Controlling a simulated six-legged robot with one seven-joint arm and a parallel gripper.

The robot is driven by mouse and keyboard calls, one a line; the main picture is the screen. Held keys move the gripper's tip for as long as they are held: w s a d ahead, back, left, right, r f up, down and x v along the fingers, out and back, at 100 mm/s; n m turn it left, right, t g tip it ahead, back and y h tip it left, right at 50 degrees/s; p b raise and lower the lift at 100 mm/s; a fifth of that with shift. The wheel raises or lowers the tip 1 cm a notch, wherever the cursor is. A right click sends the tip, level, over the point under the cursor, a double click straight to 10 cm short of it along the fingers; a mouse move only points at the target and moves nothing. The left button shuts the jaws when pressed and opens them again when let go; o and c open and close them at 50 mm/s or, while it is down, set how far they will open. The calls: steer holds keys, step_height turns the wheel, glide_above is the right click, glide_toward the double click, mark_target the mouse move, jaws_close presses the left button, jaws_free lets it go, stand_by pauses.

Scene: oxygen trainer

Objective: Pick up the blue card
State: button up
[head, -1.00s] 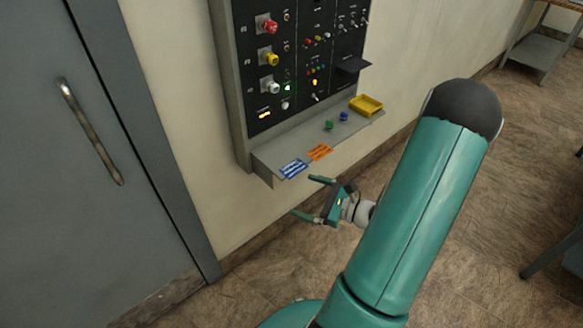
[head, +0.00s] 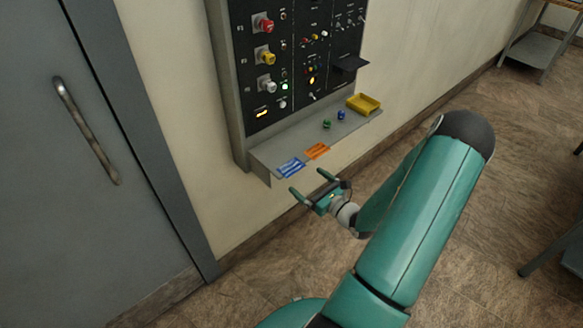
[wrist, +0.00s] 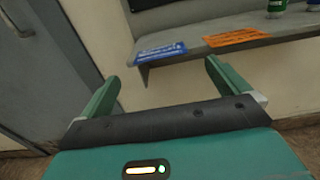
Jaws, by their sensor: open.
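The blue card (head: 290,167) with white markings lies flat at the left front end of the grey shelf (head: 268,157) under the panel. In the wrist view the blue card (wrist: 160,52) lies at the shelf's front edge, ahead of and above the gap between my fingers. My gripper (head: 309,183) is open and empty, just in front of the shelf and apart from the card. In the wrist view its two teal fingers (wrist: 160,80) are spread wide, pointing toward the shelf edge.
An orange card (head: 317,151) lies right of the blue card. A grey door (head: 80,200) is at left.

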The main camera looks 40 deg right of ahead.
mark_target(291, 167)
steer(key=w, duration=0.5)
steer(key=shift+r, duration=0.1)
steer(key=c, duration=1)
